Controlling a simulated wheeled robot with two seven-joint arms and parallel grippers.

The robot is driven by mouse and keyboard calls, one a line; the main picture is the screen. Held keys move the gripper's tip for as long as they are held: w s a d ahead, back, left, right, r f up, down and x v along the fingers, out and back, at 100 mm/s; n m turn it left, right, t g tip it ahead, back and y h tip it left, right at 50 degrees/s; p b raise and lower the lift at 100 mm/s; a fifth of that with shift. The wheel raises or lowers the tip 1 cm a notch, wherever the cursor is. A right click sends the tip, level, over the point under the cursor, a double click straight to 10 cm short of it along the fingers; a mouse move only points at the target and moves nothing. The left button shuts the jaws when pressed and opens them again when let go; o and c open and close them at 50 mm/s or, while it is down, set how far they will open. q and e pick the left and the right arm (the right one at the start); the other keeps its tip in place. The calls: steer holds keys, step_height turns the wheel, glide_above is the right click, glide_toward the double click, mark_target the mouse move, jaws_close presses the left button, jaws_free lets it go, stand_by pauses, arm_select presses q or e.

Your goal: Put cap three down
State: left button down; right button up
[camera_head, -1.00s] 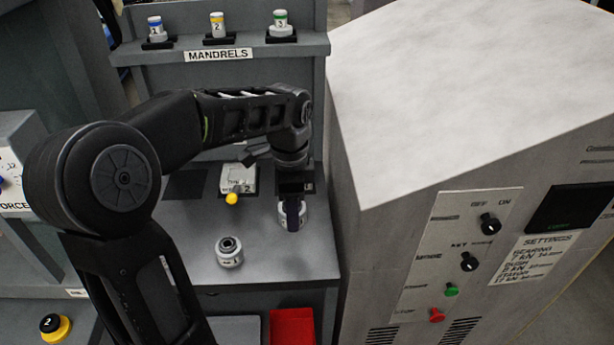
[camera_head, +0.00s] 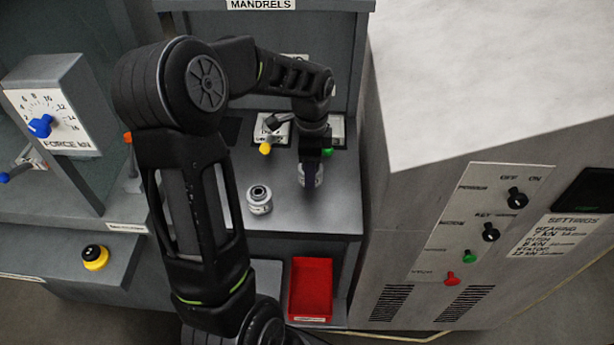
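A light-grey ringed part, which may be cap three (camera_head: 320,178), is at the dark fingers of my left gripper (camera_head: 310,172), at the right of the grey bench top. One finger covers its front, and any number on it is hidden. The other finger is hidden, so I cannot tell whether the gripper is shut on the part. I also cannot tell whether the part touches the bench. My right gripper is not in view.
Another light-grey ringed part (camera_head: 259,201) stands on the bench to the left. Behind are labelled plates with a yellow knob (camera_head: 265,148) and a green knob (camera_head: 327,152). A red bin (camera_head: 311,287) sits below the front edge. A tall grey cabinet (camera_head: 440,220) stands close on the right.

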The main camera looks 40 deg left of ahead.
arm_select(q)
steer(key=shift+f+p, duration=0.3)
steer(key=shift+f, duration=1.6)
steer(key=shift+f, duration=0.2)
steer(key=c, duration=0.5)
jaws_free()
steer(key=shift+r, duration=0.15)
step_height(320, 180, up, 12)
steer(key=shift+r+b, duration=0.1)
steer(key=shift+b, duration=0.6)
